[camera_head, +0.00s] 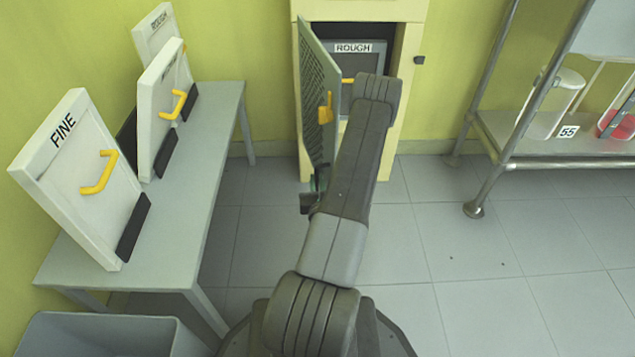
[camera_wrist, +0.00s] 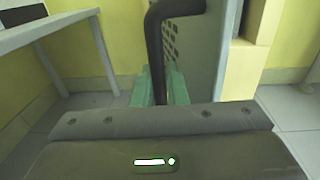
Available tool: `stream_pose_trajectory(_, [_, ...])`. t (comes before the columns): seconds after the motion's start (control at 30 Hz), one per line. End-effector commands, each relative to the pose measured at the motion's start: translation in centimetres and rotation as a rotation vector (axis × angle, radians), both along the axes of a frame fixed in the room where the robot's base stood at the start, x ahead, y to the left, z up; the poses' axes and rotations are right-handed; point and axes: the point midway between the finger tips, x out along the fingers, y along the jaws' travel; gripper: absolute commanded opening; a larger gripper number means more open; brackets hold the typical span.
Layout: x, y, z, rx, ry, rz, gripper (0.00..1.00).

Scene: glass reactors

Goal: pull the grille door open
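The grille door (camera_head: 318,85) stands swung out from the left side of the cream cabinet (camera_head: 412,60), so the opening shows. In the wrist view its perforated panel (camera_wrist: 192,45) is close ahead. A dark curved handle (camera_wrist: 155,45) stands in front of the panel. My gripper (camera_wrist: 158,88) has green fingers on both sides of the handle's lower part and looks shut on it. In the head view the gripper (camera_head: 318,184) is low by the door's near edge, partly hidden by my arm. A yellow piece (camera_head: 325,108) shows against the door.
A panel marked ROUGH (camera_head: 354,57) sits inside the cabinet. A grey table (camera_head: 205,205) at left holds several white panels with yellow handles. A grey bin (camera_head: 100,335) is at the bottom left. A metal rack (camera_head: 515,148) stands at right. Floor between cabinet and rack is clear.

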Motion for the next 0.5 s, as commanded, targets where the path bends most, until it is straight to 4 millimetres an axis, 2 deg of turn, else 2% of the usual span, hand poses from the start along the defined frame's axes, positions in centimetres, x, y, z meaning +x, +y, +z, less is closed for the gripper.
stream_pose_trajectory(0.33, [-0.1, -0.1, 0.1, -0.001, -0.002, 0.0, 0.17])
stream_pose_trajectory(0.5, [-2.1, -0.2, 0.1, 0.001, 0.001, -0.003, 0.17])
